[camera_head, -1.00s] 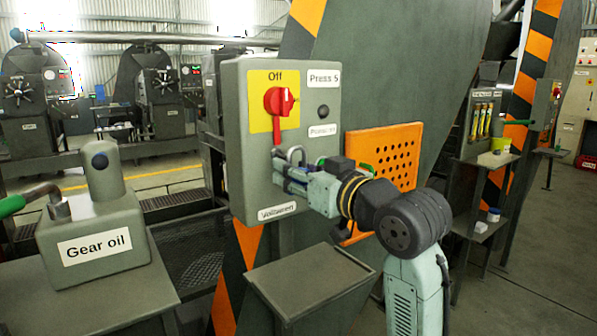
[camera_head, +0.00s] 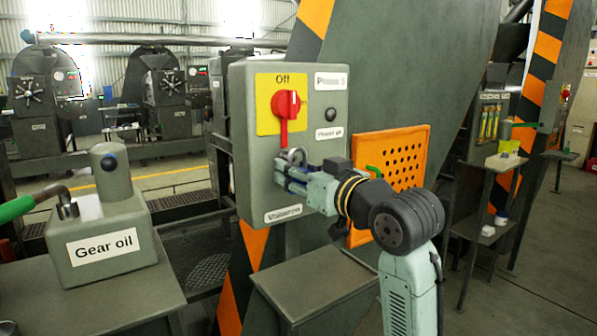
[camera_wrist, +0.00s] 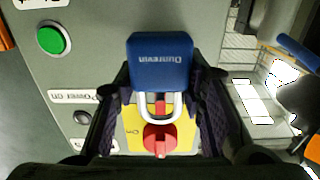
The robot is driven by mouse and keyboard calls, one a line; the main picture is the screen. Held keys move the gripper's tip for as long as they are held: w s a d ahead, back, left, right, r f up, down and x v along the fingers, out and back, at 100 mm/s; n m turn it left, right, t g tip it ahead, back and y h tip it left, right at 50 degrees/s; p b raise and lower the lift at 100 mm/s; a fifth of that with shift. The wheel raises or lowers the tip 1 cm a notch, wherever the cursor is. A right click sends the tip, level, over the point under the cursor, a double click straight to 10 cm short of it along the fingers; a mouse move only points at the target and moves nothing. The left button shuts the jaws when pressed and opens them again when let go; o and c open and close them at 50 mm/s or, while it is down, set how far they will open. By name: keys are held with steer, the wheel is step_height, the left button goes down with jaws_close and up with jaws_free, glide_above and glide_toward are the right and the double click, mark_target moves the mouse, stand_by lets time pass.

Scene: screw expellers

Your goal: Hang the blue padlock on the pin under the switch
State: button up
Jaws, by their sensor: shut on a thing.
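The blue padlock (camera_wrist: 160,62) is held between the two fingers of my gripper (camera_wrist: 160,82) in the wrist view. Its silver shackle (camera_wrist: 175,104) points toward the red switch (camera_wrist: 160,138) on its yellow plate. In the head view the red switch (camera_head: 286,105) is on the grey control box (camera_head: 256,200), with its handle hanging down. My gripper (camera_head: 285,172) is just in front of the box, below the switch. The grey shackle (camera_head: 296,155) rises above the fingers there. The padlock's body is mostly hidden by the fingers. I cannot make out the pin, or whether the shackle touches it.
A black button (camera_head: 330,114) sits right of the switch. An orange perforated panel (camera_head: 395,160) stands behind my arm. A grey ledge (camera_head: 310,278) lies below the box.

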steer(key=shift+x, duration=1.15)
steer(key=shift+w+a+r+p, duration=0.1)
steer(key=shift+w+r+p, duration=0.1)
steer(key=shift+r+p, duration=0.1)
stand_by(0.5)
steer(key=shift+w+a+f+b, duration=0.15)
steer(key=shift+a+f+b, duration=0.15)
steer(key=shift+f+b, duration=0.35)
stand_by(0.4)
steer(key=o, duration=0.9)
steer(key=shift+f, duration=0.2)
steer(key=o, duration=0.4)
steer(key=shift+w+a+f, duration=0.3)
steer(key=shift+w+f, duration=0.1)
steer(key=shift+f, duration=0.05)
steer(key=shift+s+d+r, duration=0.1)
steer(key=shift+d+r, duration=0.05)
steer(key=o, duration=0.8)
steer(key=shift+d+r, duration=0.1)
